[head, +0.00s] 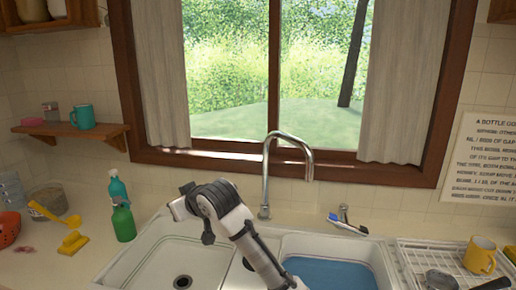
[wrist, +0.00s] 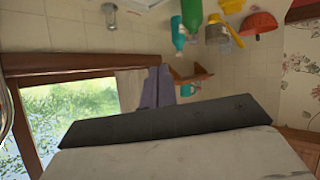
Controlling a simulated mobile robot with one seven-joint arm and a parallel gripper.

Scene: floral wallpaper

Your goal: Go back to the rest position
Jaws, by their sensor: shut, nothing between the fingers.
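My arm rises in front of the window over the white double sink (head: 148,242) in the head view. My gripper (head: 181,206) is at its left end, raised above the left basin, shut and empty. It touches nothing that I can see, and its fingertips are small and hard to make out. In the wrist view the room appears upside down, and a dark bar and pale surface, likely parts of my own arm, fill the lower part.
The tall faucet (head: 267,170) stands close right of my arm. Green bottles (head: 123,222) and yellow utensils (head: 73,243) are on the left counter. The right basin holds blue water (head: 330,272). A dish rack (head: 415,262) with a yellow mug (head: 480,256) is at right. A wall shelf (head: 65,130) is left.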

